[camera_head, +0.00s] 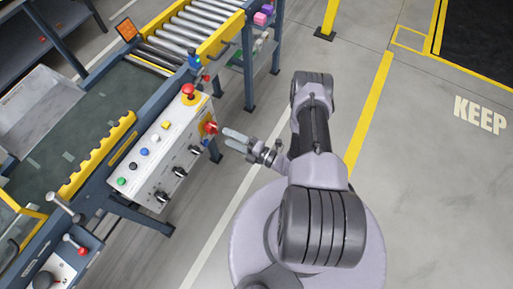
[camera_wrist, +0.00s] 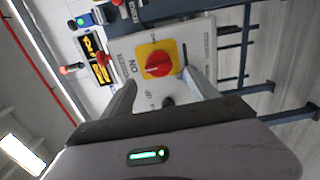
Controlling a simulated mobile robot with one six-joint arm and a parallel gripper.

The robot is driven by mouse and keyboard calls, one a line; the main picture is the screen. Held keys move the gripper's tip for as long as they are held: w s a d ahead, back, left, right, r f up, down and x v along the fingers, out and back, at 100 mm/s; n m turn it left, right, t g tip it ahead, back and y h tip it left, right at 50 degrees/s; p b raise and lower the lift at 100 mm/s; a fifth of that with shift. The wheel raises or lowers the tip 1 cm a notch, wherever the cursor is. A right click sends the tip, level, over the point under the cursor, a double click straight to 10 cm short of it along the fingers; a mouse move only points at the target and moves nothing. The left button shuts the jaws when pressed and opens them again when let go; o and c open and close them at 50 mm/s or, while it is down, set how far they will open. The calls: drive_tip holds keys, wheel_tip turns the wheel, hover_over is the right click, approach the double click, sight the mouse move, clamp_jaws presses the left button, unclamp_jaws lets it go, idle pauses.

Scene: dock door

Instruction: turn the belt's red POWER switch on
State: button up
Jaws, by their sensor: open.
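The red POWER switch (camera_head: 210,127) is a rotary knob on a yellow plate, on the right end face of the grey control box (camera_head: 150,160). In the wrist view the red switch (camera_wrist: 157,62) faces me on its yellow plate, with the lettering "ON" beside it. I cannot tell for sure which setting the knob points to. My gripper (camera_head: 229,137) is open and empty, just right of the switch, its fingers pointing at it. In the wrist view the fingertips of my gripper (camera_wrist: 159,78) lie on either side of the knob's lower part, seemingly apart from it.
A red mushroom button (camera_head: 188,90) sits on top of the box near the switch. Several coloured buttons and black knobs line the box's front. The conveyor (camera_head: 70,140) lies behind it. The grey floor (camera_head: 235,190) right of the box is open.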

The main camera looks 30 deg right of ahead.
drive_tip(key=p+v, duration=0.1)
drive_tip(key=v, duration=1.1)
drive_tip(key=shift+s+d+p, duration=0.15)
drive_tip(key=shift+s+p, duration=0.15)
drive_tip(key=shift+p, duration=0.05)
drive_tip(key=w+a+r+n+g+y, duration=0.1)
drive_tip(key=w+a+r+n+g, duration=0.15)
drive_tip(key=r+n+g, duration=0.75)
drive_tip(key=w+a+r+n+g+y, duration=0.2)
drive_tip(key=a+r+n+g, duration=0.15)
drive_tip(key=r+n, duration=1.1)
drive_tip(key=s+a+r+n+t+h, duration=0.1)
drive_tip(key=s+a+r+n+h, duration=0.1)
drive_tip(key=r+n, duration=0.4)
drive_tip(key=s+a+r+n+t+h, duration=0.1)
drive_tip(key=s+a+r+n+h, duration=0.2)
drive_tip(key=s+r+n+h, duration=0.1)
drive_tip(key=s+a+r+n+t+h, duration=0.1)
drive_tip(key=s+r+n+h, duration=0.3)
drive_tip(key=r+n, duration=0.5)
drive_tip(key=shift+s+a+r+t, duration=0.35)
drive_tip(key=shift+s+a+r, duration=0.3)
drive_tip(key=shift+r, duration=0.2)
